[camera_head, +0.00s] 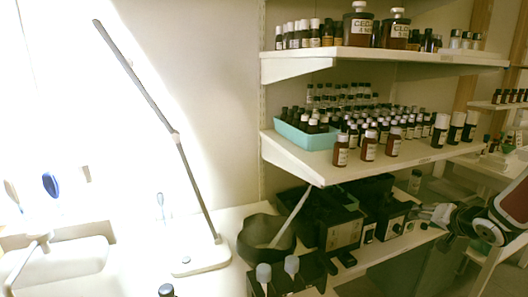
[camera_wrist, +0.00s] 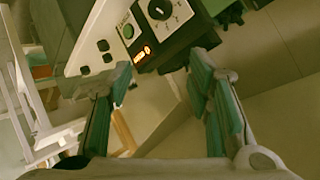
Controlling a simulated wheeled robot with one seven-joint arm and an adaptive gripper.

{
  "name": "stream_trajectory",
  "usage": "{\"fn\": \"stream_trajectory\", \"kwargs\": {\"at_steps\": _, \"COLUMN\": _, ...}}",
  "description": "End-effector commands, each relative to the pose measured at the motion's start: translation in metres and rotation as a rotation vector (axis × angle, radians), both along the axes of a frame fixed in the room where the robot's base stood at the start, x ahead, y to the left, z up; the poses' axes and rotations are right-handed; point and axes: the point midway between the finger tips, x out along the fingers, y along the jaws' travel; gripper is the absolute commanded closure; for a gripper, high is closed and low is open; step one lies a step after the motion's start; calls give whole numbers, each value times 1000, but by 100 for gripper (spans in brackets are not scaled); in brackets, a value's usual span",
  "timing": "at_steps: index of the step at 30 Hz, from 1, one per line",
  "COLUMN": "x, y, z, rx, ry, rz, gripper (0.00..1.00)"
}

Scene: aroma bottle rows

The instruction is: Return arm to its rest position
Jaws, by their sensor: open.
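My gripper (camera_head: 432,213) is at the right of the head view, in front of the lowest shelf and close to a dark boxy device with a knob (camera_head: 396,226). In the wrist view my gripper (camera_wrist: 162,82) shows two green-padded fingers spread wide with nothing between them. The device (camera_wrist: 160,28), with its dial, green button and lit orange switch, lies just beyond the fingertips. I cannot tell the exact gap between them.
The middle shelf (camera_head: 300,150) holds many small bottles and a teal tray (camera_head: 290,133); three bottles stand near its front edge. Larger bottles stand on the top shelf (camera_head: 400,57). A black bowl (camera_head: 252,247) and a desk lamp (camera_head: 200,258) are at lower left.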

Motion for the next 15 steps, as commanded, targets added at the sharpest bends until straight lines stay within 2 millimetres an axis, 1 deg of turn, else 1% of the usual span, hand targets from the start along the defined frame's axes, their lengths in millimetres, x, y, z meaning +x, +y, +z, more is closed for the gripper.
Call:
{"fn": "stream_trajectory", "kwargs": {"at_steps": 1, "x": -3, "y": 10, "z": 18, "rx": -66, "ry": 31, "rz": -5, "gripper": 54}}
{"fn": "stream_trajectory", "kwargs": {"at_steps": 5, "x": -25, "y": 28, "z": 51, "rx": -207, "ry": 137, "rz": -33, "gripper": 54}}
{"fn": "stream_trajectory", "kwargs": {"at_steps": 6, "x": -35, "y": 35, "z": 61, "rx": -244, "ry": 170, "rz": -40, "gripper": 54}}
{"fn": "stream_trajectory", "kwargs": {"at_steps": 8, "x": -50, "y": 46, "z": 75, "rx": -292, "ry": 221, "rz": -48, "gripper": 54}}
{"fn": "stream_trajectory", "kwargs": {"at_steps": 11, "x": -81, "y": 68, "z": 96, "rx": -356, "ry": 305, "rz": -53, "gripper": 54}}
{"fn": "stream_trajectory", "kwargs": {"at_steps": 14, "x": -118, "y": 91, "z": 112, "rx": -398, "ry": 391, "rz": -46, "gripper": 54}}
{"fn": "stream_trajectory", "kwargs": {"at_steps": 15, "x": -133, "y": 102, "z": 118, "rx": -408, "ry": 424, "rz": -40, "gripper": 54}}
